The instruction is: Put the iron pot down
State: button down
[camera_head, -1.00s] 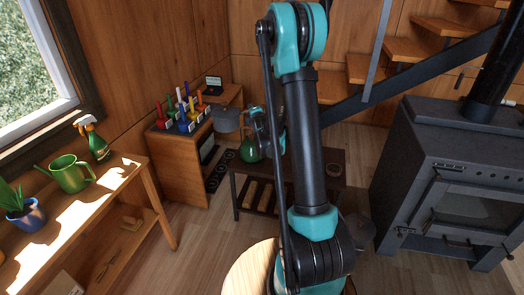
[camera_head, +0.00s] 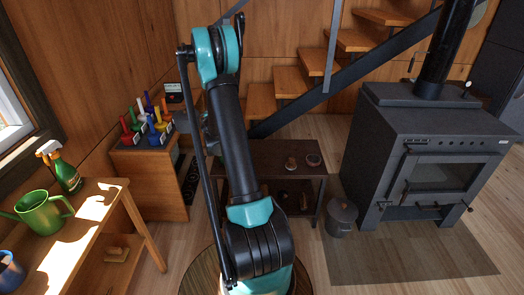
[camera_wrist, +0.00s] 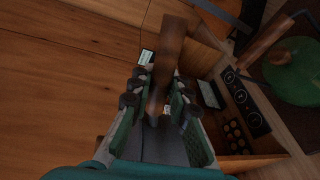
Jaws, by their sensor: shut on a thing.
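In the wrist view my gripper (camera_wrist: 158,92) is shut on a brown bar-like part (camera_wrist: 168,55) between its green finger pads. I take this as the handle of the iron pot; the pot's body cannot be made out clearly there. In the head view my arm hides most of the gripper and what it holds, left of the low dark table (camera_head: 262,150). The held thing appears off the floor; I cannot see it resting on anything.
A wooden cabinet (camera_head: 150,185) with colourful tools stands left of my arm. A lidded grey bucket (camera_head: 341,217) stands beside the black stove (camera_head: 425,150). A bench (camera_head: 90,215) with a green watering can (camera_head: 42,210) is at left. A round green thing (camera_wrist: 295,75) shows in the wrist view.

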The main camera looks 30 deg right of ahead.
jog(key=s+d+f+m+g+h, duration=0.2)
jog(key=d+f+m+h, duration=0.1)
jog(key=d, duration=1)
jog(key=s+d+f+m+g+h, duration=0.2)
jog(key=s+d+f, duration=0.1)
jog(key=d, duration=1)
jog(key=s+d+f+m+g+h, duration=0.2)
jog(key=d+f+m+h, duration=0.1)
jog(key=d, duration=1)
notch_tip(320, 180, down, 19)
jog(key=shift+s+a+f, duration=0.1)
jog(key=shift+a, duration=0.05)
jog(key=c, duration=1.4)
grip_release()
jog(key=shift+c, duration=0.2)
jog(key=shift+s+a, duration=0.1)
